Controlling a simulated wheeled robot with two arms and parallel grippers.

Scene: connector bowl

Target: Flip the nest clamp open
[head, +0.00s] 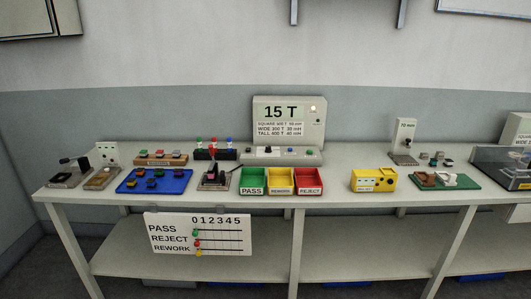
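A small dark fixture with an upright red-tipped handle (212,174) stands on the bench, left of the coloured bins; it looks like the nest clamp. It is too small to tell whether its clamp is open or closed, or whether a part lies under it. Another dark device with a black arm (68,172) stands at the bench's left end. Neither of my grippers is in the head view.
The long bench (335,190) carries a blue tray (153,181) of connectors, green (253,180), yellow (281,180) and red (309,180) bins, a 15 T panel (289,115), a yellow box (373,181) and a green board (444,181). Bare bench lies between the red bin and yellow box.

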